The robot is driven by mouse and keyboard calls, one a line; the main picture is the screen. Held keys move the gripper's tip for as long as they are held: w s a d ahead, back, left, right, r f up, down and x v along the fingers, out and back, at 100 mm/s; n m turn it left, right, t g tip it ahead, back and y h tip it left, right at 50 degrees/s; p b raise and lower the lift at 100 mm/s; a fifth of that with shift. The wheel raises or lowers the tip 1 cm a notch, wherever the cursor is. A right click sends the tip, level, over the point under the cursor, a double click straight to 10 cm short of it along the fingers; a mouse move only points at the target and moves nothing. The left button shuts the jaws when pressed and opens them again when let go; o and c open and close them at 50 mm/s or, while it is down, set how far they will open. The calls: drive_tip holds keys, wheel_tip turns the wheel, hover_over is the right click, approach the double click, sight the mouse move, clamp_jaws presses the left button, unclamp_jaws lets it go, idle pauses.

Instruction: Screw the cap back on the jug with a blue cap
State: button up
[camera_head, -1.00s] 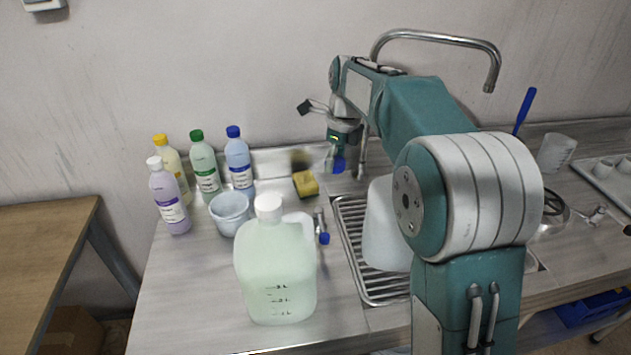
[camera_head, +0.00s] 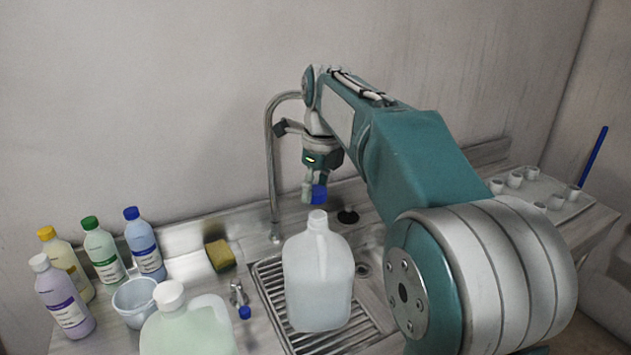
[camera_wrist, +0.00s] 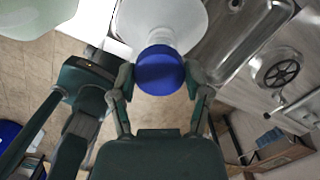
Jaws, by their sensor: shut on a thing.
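A translucent whitish jug (camera_head: 318,285) stands upright on the ribbed drainer of the sink. Its pale neck (camera_head: 317,217) shows no blue cap on it. My gripper (camera_head: 317,192) is shut on a blue cap (camera_head: 319,194), just above and slightly behind the neck in the head view. In the wrist view the cap (camera_wrist: 160,70) sits between both fingertips of my gripper (camera_wrist: 160,78), and the jug (camera_wrist: 160,20) shows behind it. The cap looks apart from the neck in the head view; the wrist view does not show the gap clearly.
A tall curved faucet (camera_head: 270,160) stands left of my gripper. A pale green jug with a white cap (camera_head: 185,325) is at the front left. Several detergent bottles (camera_head: 104,250), a cup (camera_head: 135,300), a yellow sponge (camera_head: 219,255) and a small tap (camera_head: 239,295) are on the left counter.

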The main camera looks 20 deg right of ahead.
sight(318, 211)
drive_tip(key=shift+f, duration=0.75)
drive_tip(key=shift+d+f, duration=0.45)
drive_tip(key=shift+f, duration=0.15)
drive_tip(key=shift+a+f, duration=0.15)
drive_tip(key=shift+a, duration=0.35)
drive_tip(key=shift+d, duration=0.3)
drive_tip(key=shift+s+f, duration=0.1)
drive_tip(key=shift+f, duration=1.05)
idle(1.4)
drive_tip(key=m, duration=0.5)
drive_tip(key=shift+f+m+h, duration=0.1)
drive_tip(key=shift+m+h, duration=0.2)
drive_tip(key=shift+m, duration=0.1)
